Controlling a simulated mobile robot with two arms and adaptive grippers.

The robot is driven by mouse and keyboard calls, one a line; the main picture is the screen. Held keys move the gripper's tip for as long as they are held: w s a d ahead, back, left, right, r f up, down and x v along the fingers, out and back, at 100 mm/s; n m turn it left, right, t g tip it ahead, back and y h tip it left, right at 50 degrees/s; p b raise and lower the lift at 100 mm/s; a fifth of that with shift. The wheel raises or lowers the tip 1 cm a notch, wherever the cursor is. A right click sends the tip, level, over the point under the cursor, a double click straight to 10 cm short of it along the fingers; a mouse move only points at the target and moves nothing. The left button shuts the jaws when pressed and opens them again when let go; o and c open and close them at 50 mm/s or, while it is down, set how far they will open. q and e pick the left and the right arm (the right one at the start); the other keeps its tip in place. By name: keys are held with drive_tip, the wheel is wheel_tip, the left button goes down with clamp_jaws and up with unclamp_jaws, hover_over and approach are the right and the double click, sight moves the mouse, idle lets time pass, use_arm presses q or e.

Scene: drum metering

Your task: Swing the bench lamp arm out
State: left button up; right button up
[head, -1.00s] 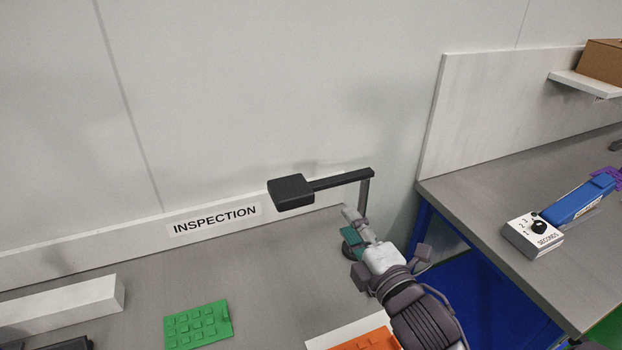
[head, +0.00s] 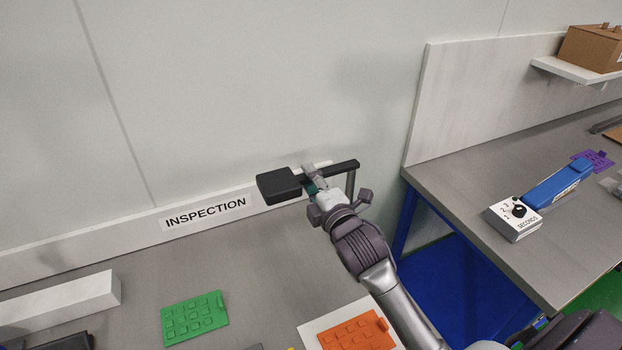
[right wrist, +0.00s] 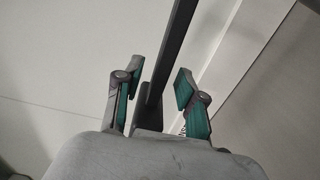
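The bench lamp has a dark square head (head: 279,186) and a black horizontal arm (head: 343,165) on a grey post (head: 350,184), at the back of the inspection bench. My right gripper (head: 311,181) is at the lamp arm, close to the lamp head, and covers part of the arm. In the right wrist view the dark lamp arm (right wrist: 176,50) runs between the two green-padded fingers of the gripper (right wrist: 160,88). The fingers are apart, with gaps to the arm. The lamp base is hidden behind my right arm. My left gripper does not show.
A green keyed plate (head: 194,318) and an orange one (head: 357,335) lie on the bench, with a white block (head: 62,305) at left. A side bench at right holds a blue-and-white device with a dial (head: 516,219). The bench between the plates and the lamp is clear.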

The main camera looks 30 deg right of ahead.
drive_tip(key=shift+c, duration=1.3)
clamp_jaws()
drive_tip(key=shift+s, duration=0.15)
